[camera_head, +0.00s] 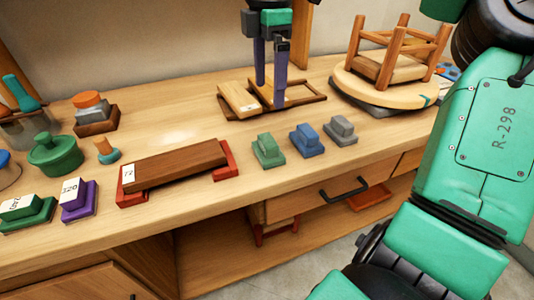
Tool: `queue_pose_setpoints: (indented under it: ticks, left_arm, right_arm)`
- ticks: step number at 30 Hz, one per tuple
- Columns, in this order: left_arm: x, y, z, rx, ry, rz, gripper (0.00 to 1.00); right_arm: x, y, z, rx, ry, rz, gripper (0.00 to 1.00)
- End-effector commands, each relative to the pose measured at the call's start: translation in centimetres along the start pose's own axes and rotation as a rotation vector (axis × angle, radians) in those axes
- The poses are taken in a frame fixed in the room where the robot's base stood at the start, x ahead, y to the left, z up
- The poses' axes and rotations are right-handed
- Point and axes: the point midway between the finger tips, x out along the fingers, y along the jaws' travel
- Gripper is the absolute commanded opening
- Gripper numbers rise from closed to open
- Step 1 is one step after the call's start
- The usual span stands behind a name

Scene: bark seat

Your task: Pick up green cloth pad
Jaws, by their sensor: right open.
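The green cloth pad (268,152) sits on the wooden workbench, at the left of a row with a blue pad (307,140) and a grey pad (340,131). It is a small stepped block with a narrower top. My right gripper (269,96) hangs fingers down behind the green pad, over a shallow wooden tray. Its two purple fingers are apart, with nothing seen held between them. It is apart from the green pad. My left gripper is not in view.
The wooden tray (308,99) holds a pale block (239,98). An upturned stool (398,62) stands at right. A brown bar on red supports (176,164), purple block (78,201) and green pot (54,154) are at left. Bare bench lies in front of the pads.

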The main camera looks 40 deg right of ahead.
Motion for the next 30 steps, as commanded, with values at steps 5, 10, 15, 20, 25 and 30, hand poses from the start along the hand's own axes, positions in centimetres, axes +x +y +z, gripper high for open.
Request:
queue_pose_setpoints:
  ticks: [5,10,15,20,25,30]
  left_arm:
    - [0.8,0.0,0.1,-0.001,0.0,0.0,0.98]
    - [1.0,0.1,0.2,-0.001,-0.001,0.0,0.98]
    - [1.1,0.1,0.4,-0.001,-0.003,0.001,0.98]
    - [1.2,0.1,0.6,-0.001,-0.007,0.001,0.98]
    - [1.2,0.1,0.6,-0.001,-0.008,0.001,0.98]
    - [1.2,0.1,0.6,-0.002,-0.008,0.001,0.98]
  right_arm:
    - [4.7,-0.1,0.0,-0.003,0.002,-0.006,1.0]
    - [7.7,-0.1,0.0,-0.001,0.001,-0.004,1.0]
    - [10.2,-0.2,-0.1,-0.002,0.002,-0.005,1.0]
    - [12.9,-0.2,-0.1,0.0,0.001,-0.003,1.0]
    - [13.2,-0.1,-0.1,0.001,0.0,-0.001,1.0]
    - [13.2,-0.1,-0.1,0.001,0.0,-0.001,0.58]
